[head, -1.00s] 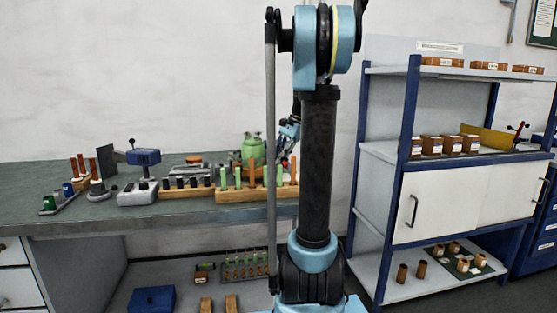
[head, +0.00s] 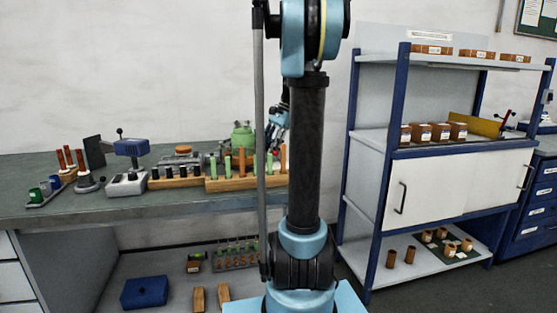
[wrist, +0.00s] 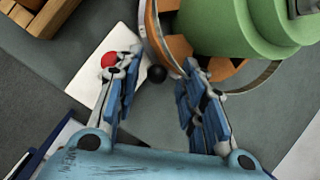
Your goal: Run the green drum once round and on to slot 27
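The green drum (head: 243,136) stands at the back of the bench. In the wrist view, a large green rounded body (wrist: 240,25) fills the top right, with an orange-brown slotted wheel (wrist: 178,48) and a pale metal rim beside it. My gripper (wrist: 161,82) points at the wheel with its two blue fingers spread. A small black ball knob (wrist: 157,74) shows between the fingertips, and I see no finger closed on it. In the head view my gripper (head: 278,118) is right of the drum, partly behind my arm. No slot numbers are legible.
A red ball (wrist: 108,60) shows by the left finger, over a white sheet (wrist: 97,45). Wooden racks (head: 235,184) with green and brown cylinders stand in front of the drum. A blue-topped device (head: 130,147) is further left. A shelf unit (head: 440,148) stands right.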

